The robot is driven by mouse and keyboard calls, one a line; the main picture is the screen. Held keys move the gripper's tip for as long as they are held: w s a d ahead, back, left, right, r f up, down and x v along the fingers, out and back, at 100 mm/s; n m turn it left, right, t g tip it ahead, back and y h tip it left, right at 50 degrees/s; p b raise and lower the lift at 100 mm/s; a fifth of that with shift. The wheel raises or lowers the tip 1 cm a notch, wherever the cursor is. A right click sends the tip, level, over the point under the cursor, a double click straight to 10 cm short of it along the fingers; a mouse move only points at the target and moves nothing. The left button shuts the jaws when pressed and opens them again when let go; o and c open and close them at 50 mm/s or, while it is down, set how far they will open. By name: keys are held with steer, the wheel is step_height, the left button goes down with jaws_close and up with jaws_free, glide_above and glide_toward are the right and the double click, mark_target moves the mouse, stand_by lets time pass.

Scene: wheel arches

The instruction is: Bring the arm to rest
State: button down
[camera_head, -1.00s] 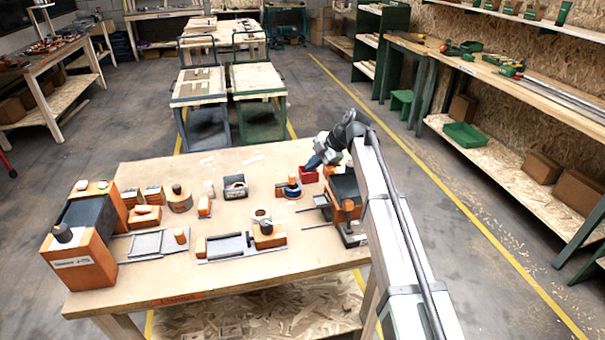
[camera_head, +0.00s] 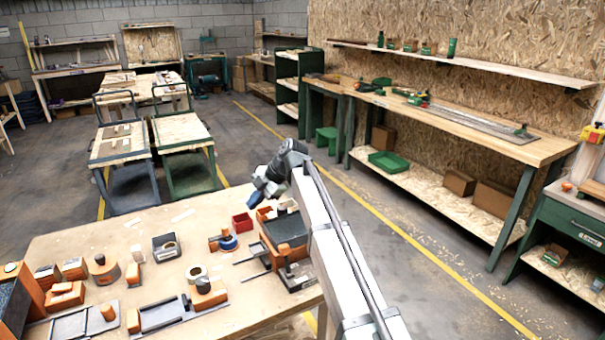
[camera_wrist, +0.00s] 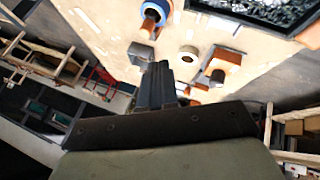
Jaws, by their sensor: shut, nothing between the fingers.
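My gripper (camera_wrist: 158,85) is shut with nothing between its fingers in the wrist view. In the head view my arm reaches out over the right side of the wooden worktable (camera_head: 60,240), and its wrist is bent over near the table's far right corner.
Near my wrist on the table are a red bin (camera_head: 242,222), a blue ring (camera_head: 228,242) and a dark tray block (camera_head: 285,231). Several orange and grey parts stand further left. Two carts (camera_head: 120,150) stand beyond. Open floor lies to the right.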

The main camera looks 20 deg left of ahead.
steer(key=shift+w, duration=0.1)
